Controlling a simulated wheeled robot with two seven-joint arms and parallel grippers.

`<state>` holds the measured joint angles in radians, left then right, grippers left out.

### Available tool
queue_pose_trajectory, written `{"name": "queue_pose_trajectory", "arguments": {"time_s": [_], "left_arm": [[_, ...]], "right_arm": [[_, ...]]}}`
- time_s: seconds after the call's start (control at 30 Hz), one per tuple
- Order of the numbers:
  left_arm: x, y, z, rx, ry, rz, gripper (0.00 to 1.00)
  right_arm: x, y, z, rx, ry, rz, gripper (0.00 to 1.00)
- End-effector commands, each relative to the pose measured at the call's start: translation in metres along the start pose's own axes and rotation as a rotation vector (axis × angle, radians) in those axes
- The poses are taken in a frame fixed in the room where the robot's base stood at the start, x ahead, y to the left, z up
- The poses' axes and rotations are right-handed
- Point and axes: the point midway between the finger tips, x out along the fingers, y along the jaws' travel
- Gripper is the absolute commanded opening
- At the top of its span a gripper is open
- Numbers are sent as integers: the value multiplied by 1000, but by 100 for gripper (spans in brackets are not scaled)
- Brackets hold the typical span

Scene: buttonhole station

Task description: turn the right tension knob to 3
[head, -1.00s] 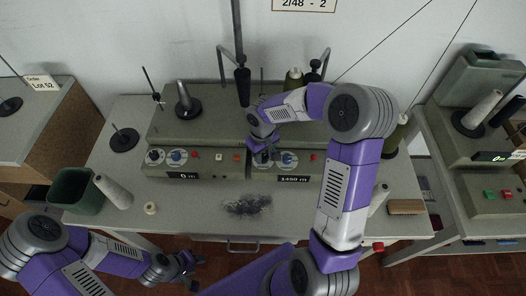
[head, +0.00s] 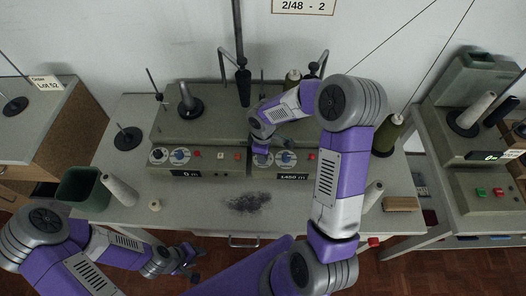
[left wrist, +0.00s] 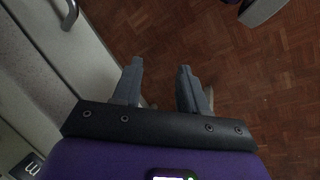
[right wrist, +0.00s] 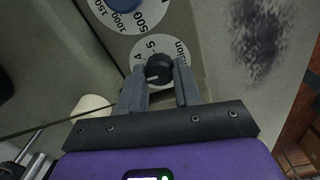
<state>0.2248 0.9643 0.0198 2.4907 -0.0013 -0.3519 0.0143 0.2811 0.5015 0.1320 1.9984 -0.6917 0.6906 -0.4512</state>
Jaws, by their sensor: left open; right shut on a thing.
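The right tension knob (right wrist: 159,69) is a small black knob on a white dial (right wrist: 147,47) printed with numbers, of which 4 and 5 show. My right gripper (right wrist: 160,75) is shut on this knob, its fingers on either side. I cannot tell which number the knob points to. In the head view my right gripper (head: 262,158) is at the right control panel and hides the knob. My left gripper (head: 190,258) is open and empty in front of the table; in the left wrist view its fingers (left wrist: 160,75) are apart over the wooden floor.
A blue knob (head: 285,158) on a larger dial sits right beside the tension dial. The left panel has a tension dial (head: 157,155) and a blue knob (head: 180,156). A dark fuzzy patch (head: 247,203) lies on the table. A green bin (head: 82,188) stands left.

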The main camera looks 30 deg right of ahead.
Motion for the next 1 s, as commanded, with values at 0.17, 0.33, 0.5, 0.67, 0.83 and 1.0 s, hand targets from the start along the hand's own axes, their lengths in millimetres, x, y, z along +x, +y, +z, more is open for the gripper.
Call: {"name": "queue_pose_trajectory", "arguments": {"time_s": [0.17,0.33,0.5,0.67,0.83,1.0], "left_arm": [[-2,1,0,0,0,0,43],[-2,1,0,0,0,0,43],[-2,1,0,0,0,0,43],[-2,1,0,0,0,0,43],[-2,1,0,0,0,0,43],[-2,1,0,0,0,0,43]], "right_arm": [[-1,1,0,-27,2,2,3],[0,1,0,-32,3,2,3],[0,1,0,-31,3,2,3],[0,1,0,-31,2,2,47],[0,0,0,-30,2,1,59],[-1,0,0,-30,1,1,59]]}}
